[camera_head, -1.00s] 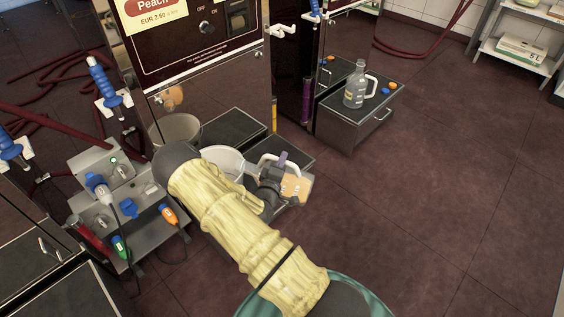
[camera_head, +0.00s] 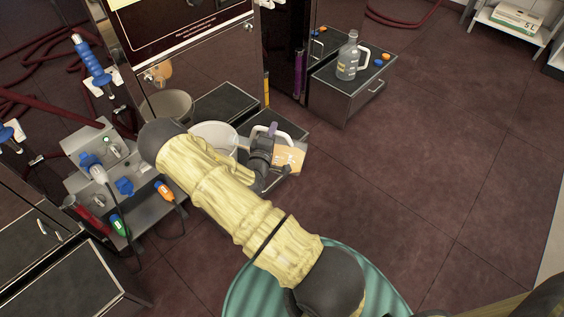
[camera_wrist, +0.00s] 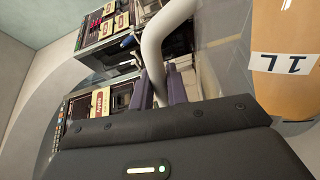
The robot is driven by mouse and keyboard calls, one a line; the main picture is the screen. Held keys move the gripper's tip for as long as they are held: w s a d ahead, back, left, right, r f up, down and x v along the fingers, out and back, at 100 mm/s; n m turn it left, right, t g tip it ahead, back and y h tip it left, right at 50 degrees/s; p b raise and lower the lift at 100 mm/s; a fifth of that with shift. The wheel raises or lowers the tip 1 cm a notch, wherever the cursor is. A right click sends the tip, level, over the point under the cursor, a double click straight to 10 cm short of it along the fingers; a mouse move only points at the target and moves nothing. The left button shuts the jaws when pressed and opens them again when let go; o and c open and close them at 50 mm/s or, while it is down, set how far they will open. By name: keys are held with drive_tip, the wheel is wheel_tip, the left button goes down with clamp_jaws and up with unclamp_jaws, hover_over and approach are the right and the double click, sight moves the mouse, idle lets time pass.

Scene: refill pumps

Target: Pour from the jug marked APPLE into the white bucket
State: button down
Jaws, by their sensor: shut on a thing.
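My gripper (camera_head: 262,150) is shut on the white handle of a clear jug (camera_head: 290,156) holding amber liquid. In the wrist view, the gripper's fingers (camera_wrist: 160,85) are around the handle (camera_wrist: 168,40), and the jug (camera_wrist: 284,35) shows an upside-down "1L" label. No APPLE mark is readable on it. The white bucket (camera_head: 214,136) stands just left of the gripper in the head view, at the foot of the dispenser, partly hidden by my arm. The jug is close to the bucket's right side. I cannot tell its exact tilt or whether liquid flows.
Another clear jug (camera_head: 348,60) stands on a dark cabinet (camera_head: 350,95) at the back right. A metal stand (camera_head: 150,215) with blue, green and orange handles is left of the bucket. Red hoses (camera_head: 50,105) lie at the far left. The floor (camera_head: 430,150) is clear at the right.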

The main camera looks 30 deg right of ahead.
sight(265, 128)
drive_tip(key=shift+w+a+r+n+p, duration=0.15)
drive_tip(key=shift+r+n+p, duration=0.1)
drive_tip(key=shift+r, duration=0.1)
drive_tip(key=shift+w+a+r+n+p, duration=0.1)
drive_tip(key=shift+w+r+n+p, duration=0.05)
drive_tip(key=shift+r+n, duration=0.15)
drive_tip(key=shift+w+a+r+n+p, duration=0.15)
drive_tip(key=shift+a+r+n+p, duration=0.1)
drive_tip(key=shift+r, duration=0.1)
drive_tip(key=shift+w+a+r+n+p, duration=0.1)
drive_tip(key=shift+w+r+p, duration=0.1)
drive_tip(key=shift+r, duration=0.1)
drive_tip(key=shift+w+a+r, duration=0.15)
drive_tip(key=shift+a+r, duration=0.05)
idle(0.4)
idle(0.4)
drive_tip(key=shift+w+a+r+n+p, duration=0.15)
drive_tip(key=shift+r+n+p, duration=0.15)
drive_tip(key=shift+n+p, duration=0.15)
idle(0.4)
